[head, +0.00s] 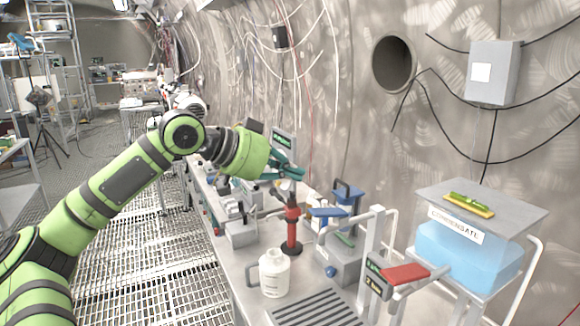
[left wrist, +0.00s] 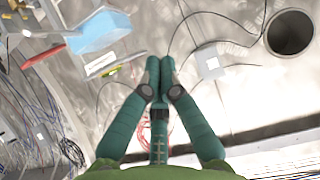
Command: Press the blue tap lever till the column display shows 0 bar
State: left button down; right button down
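A flat blue lever (head: 327,212) shows in the head view, just right of a red and black upright (head: 291,222) on the bench. My left gripper (head: 296,171), with teal fingers, is above and to the left of this lever in the picture, apart from it. In the left wrist view its fingertips (left wrist: 160,68) are together with nothing seen between them. A display (head: 283,142) with green characters stands behind the gripper, partly covered by it. Another small display (head: 377,283) is beside a red lever (head: 404,274). I cannot read either value. My right gripper is not in view.
A white jug (head: 273,274) stands on the bench in front of the red upright. A blue condensate tank (head: 465,252) is at the right, with a yellow-green item (head: 469,204) on its lid. A slotted drain grate (head: 318,309) lies at the front. Pale posts rise beside the lever.

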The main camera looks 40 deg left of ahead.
pick_arm(q)
jog(key=p, duration=0.4)
send_over(314, 211)
jog(key=f, duration=0.1)
jog(key=w+f, duration=0.1)
jog(key=shift+d+f, duration=0.1)
jog(key=shift+f, duration=0.2)
notch_tip(314, 211, down, 3)
jog(key=shift+r, duration=0.2)
jog(key=shift+s+a+f, duration=0.2)
jog(key=shift+s+f, duration=0.2)
jog(key=shift+f, duration=0.6)
jog(key=shift+b, duration=0.3)
